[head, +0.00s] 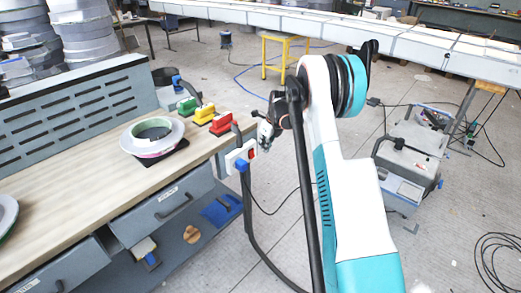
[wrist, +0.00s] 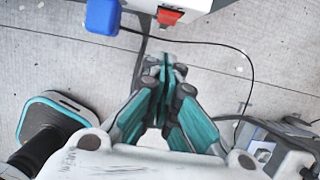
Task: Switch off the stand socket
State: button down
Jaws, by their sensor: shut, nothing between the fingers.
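The stand socket (head: 233,158) is a white block at the right end of the workbench, on a dark stand. It has a red switch (head: 251,153) and a blue plug (head: 242,165). In the wrist view the socket (wrist: 198,5) is cut by the top edge, with the red switch (wrist: 170,16) near the centre and the blue plug (wrist: 102,16) to its left. My gripper (head: 264,146) is just right of the socket in the head view. In the wrist view its shut, empty fingertips (wrist: 166,63) lie below the red switch, apart from it in the picture. The switch position is unclear.
The workbench (head: 60,170) holds a ring-shaped mould (head: 152,136) and green, yellow and red clamp-like items (head: 204,114). A black cable (wrist: 250,62) hangs near the socket. A grey cart (head: 410,160) stands at right. Open concrete floor lies between.

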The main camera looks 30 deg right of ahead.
notch_tip(320, 180, up, 6)
jog(key=p, duration=0.1)
jog(key=shift+s+d+r+p, duration=0.2)
jog(key=shift+s+p, duration=0.1)
jog(key=shift+s, duration=0.1)
jog(key=shift+f, duration=0.1)
jog(key=s+a+r+n+t, duration=0.1)
jog(key=s+a+r+n, duration=1.45)
jog(key=a+r, duration=0.4)
jog(key=s+a+n+t, duration=0.1)
jog(key=s+a+n, duration=0.2)
jog(key=s+n, duration=0.5)
jog(key=s+a+n+t+h, duration=0.1)
jog(key=s+a+n, duration=0.2)
jog(key=s+n, duration=0.5)
jog(key=shift+s+a+t, duration=0.35)
jog(key=shift+s+t, duration=0.05)
jog(key=shift+s, duration=4.35)
